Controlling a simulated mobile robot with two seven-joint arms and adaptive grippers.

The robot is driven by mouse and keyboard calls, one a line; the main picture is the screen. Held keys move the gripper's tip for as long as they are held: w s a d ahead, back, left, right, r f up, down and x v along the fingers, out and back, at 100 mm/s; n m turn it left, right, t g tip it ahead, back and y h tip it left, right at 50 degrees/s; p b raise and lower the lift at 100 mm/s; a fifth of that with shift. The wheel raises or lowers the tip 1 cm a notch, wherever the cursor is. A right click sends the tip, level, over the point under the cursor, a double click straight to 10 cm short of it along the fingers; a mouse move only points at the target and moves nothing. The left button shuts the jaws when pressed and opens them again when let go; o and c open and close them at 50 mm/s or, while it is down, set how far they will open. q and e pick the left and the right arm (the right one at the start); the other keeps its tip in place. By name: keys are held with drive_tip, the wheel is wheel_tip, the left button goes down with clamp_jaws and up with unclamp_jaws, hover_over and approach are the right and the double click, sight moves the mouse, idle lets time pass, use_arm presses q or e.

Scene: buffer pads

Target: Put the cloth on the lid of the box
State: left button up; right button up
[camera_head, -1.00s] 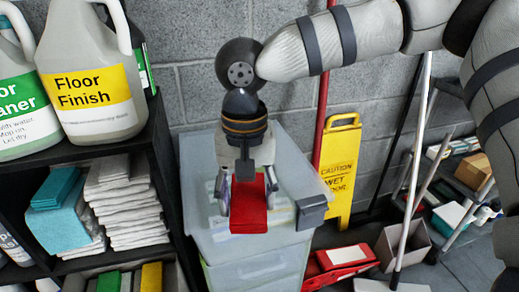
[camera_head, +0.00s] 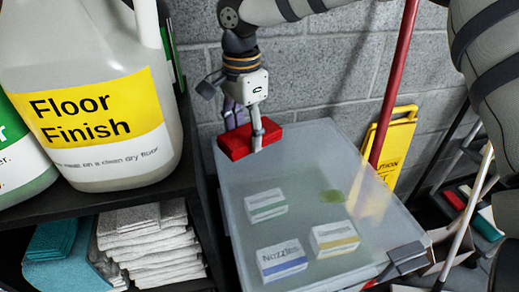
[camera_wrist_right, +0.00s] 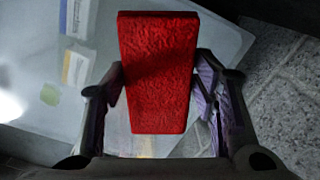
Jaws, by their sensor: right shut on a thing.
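The red folded cloth (camera_head: 236,145) is at the far left corner of the translucent box's lid (camera_head: 300,160). I cannot tell whether it touches the lid or hangs just above it. My right gripper (camera_head: 245,128) points down and is shut on the cloth. In the right wrist view the cloth (camera_wrist_right: 158,70) lies between the two fingers (camera_wrist_right: 160,100), with part of the lid (camera_wrist_right: 150,147) below it. The box (camera_head: 225,200) stands beside the shelf, with its lid on. My left gripper is not in view.
A black shelf (camera_head: 120,192) with a large Floor Finish jug (camera_head: 90,90) and stacked cloths (camera_head: 160,240) stands left. A red pole (camera_head: 395,85) and yellow caution sign (camera_head: 400,140) stand behind right.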

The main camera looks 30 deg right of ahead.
sight(246, 161)
wheel_tip(246, 161, down, 4)
drive_tip(key=shift+f, duration=0.25)
drive_tip(key=shift+f, duration=0.1)
drive_tip(key=o, duration=1.1)
drive_tip(key=shift+o, duration=0.2)
wheel_tip(246, 161, up, 12)
drive_tip(key=shift+r, duration=0.15)
